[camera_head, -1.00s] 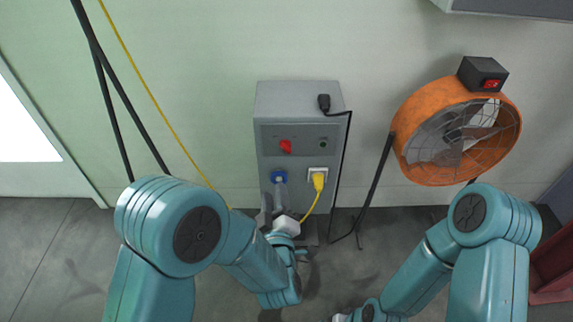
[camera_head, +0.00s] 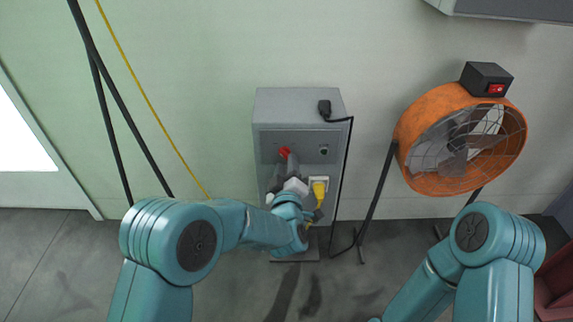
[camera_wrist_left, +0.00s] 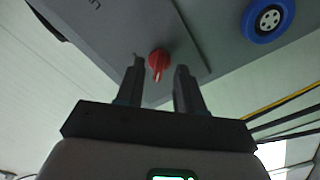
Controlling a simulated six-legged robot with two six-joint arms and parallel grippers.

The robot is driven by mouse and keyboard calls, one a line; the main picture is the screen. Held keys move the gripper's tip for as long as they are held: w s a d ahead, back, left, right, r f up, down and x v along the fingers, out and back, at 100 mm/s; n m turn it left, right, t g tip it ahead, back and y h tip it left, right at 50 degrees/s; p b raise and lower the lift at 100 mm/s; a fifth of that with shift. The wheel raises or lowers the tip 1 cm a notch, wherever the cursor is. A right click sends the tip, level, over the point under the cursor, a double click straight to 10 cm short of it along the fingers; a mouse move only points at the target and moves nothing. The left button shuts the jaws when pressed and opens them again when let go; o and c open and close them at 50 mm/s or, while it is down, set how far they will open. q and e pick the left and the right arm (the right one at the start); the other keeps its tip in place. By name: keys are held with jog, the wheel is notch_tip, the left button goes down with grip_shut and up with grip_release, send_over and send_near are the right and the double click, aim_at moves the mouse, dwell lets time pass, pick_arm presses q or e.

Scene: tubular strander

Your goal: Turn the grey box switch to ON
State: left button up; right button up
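The grey box (camera_head: 262,110) stands against the wall in the head view, with a red rotary switch (camera_head: 284,152) on its front panel. In the left wrist view the red switch (camera_wrist_left: 159,62) shows a pale pointer mark. My left gripper (camera_head: 286,160) is at the switch, and its hand covers part of the box's lower front. In the left wrist view its two fingers (camera_wrist_left: 158,80) are apart, one on each side of the switch, with gaps showing. The labels around the switch are not readable. My right arm is at the lower right; its gripper is out of view.
A yellow plug (camera_head: 319,191) sits in a white socket on the box's lower front. A blue socket (camera_wrist_left: 268,19) shows in the left wrist view. A black cable (camera_head: 344,185) hangs beside the box. An orange fan (camera_head: 412,130) stands to the right.

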pick_arm(q)
jog(key=shift+w, duration=1.05)
grip_shut()
jog(key=shift+m, duration=0.4)
jog(key=m, duration=0.3)
jog(key=shift+a, duration=0.1)
jog(key=m, duration=0.4)
jog(key=shift+a+m, duration=0.1)
jog(key=shift+m, duration=0.2)
jog(key=m, duration=0.4)
jog(key=shift+a+m+p, duration=0.1)
jog(key=shift+m+p, duration=0.2)
jog(key=shift+p, duration=0.1)
jog(key=m+p, duration=0.1)
jog(key=m, duration=0.3)
jog(key=shift+a+m, duration=0.1)
jog(key=shift+m, duration=0.3)
